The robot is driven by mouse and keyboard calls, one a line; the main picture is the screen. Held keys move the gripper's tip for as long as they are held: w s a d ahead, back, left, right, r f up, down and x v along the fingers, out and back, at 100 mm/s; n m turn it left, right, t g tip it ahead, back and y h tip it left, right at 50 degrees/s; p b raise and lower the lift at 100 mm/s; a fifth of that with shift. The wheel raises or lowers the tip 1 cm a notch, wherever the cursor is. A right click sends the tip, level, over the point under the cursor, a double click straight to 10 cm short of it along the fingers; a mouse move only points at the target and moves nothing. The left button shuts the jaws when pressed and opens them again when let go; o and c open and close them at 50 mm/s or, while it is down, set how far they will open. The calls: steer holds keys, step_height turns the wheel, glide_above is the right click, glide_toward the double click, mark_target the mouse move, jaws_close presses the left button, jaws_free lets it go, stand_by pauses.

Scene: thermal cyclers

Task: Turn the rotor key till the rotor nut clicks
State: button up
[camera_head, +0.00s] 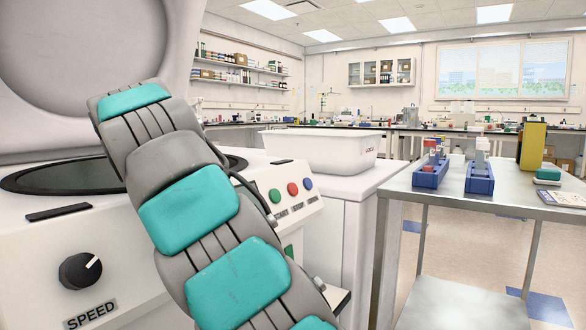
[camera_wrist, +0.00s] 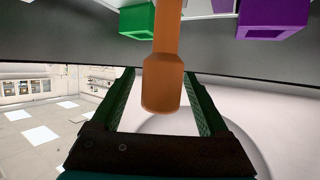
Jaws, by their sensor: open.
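In the wrist view an orange rod with a thicker rounded end, apparently the rotor key (camera_wrist: 162,85), stands between the fingers of my gripper (camera_wrist: 160,74). My gripper is open, with a green finger on each side of the key and gaps between. The rotor nut cannot be made out. A green box (camera_wrist: 136,21) and a purple box (camera_wrist: 272,19) show beyond the key, perhaps rotor buckets. In the head view the white centrifuge (camera_head: 40,240) has its lid (camera_head: 85,50) raised over a dark round opening (camera_head: 60,178). My arm hides part of it and my gripper.
The centrifuge front has a speed knob (camera_head: 80,270) and green, red and blue buttons (camera_head: 292,189). A white tub (camera_head: 318,150) stands to its right. A metal table (camera_head: 420,195) holds blue tube racks (camera_head: 431,174) and a yellow box (camera_head: 533,145). Floor lies open beyond.

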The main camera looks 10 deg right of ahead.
steer(key=shift+a+n+g+y+b, duration=0.15)
steer(key=shift+n+g+y+b, duration=0.15)
steer(key=shift+n+y+b, duration=0.35)
steer(key=shift+y, duration=0.25)
